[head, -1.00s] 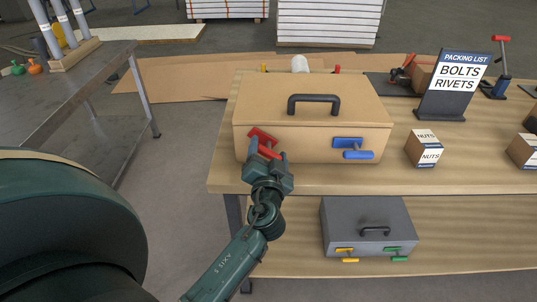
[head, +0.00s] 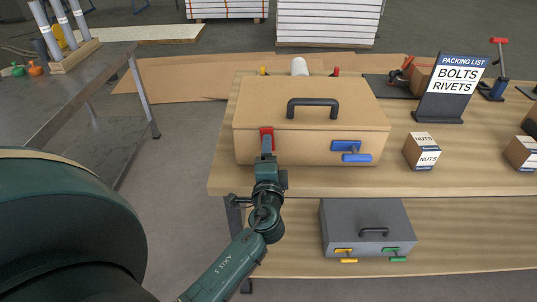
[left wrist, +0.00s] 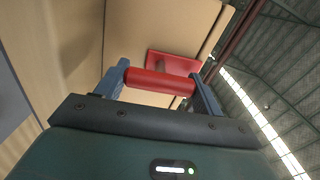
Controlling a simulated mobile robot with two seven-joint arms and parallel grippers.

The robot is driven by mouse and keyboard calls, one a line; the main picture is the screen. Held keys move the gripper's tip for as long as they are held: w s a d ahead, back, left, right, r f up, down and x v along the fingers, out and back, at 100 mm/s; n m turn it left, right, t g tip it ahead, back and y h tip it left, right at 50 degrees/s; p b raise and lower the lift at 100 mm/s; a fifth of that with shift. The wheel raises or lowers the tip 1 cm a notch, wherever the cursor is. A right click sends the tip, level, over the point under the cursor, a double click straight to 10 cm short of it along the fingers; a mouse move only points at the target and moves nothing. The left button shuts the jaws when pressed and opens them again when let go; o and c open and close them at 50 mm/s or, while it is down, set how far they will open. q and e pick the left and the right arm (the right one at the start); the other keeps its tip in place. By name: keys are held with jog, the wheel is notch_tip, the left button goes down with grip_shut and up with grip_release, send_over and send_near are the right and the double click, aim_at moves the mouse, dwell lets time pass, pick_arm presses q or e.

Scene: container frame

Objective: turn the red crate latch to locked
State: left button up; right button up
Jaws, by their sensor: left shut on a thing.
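The tan crate (head: 300,105) with a black top handle stands on the wooden table. Its red latch (head: 266,133) is on the left of the front face, with its plate upright in the head view and partly hidden by my gripper. In the left wrist view the red latch handle (left wrist: 160,83) lies between the two fingers, in front of its red plate. My left gripper (head: 267,147) is shut on this handle; it also shows in the left wrist view (left wrist: 160,75). My right gripper is not in view.
A blue latch (head: 350,147) is on the right of the same front face. A grey crate (head: 350,222) with yellow and green latches sits on the lower shelf. Nuts boxes (head: 422,152) and a packing list sign (head: 450,85) stand to the right. A metal table (head: 75,95) is at left.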

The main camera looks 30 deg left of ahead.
pick_arm(q)
jog(key=shift+r+m, duration=0.1)
jog(key=shift+m, duration=0.6)
jog(key=o, duration=0.9)
jog(key=shift+w, duration=0.1)
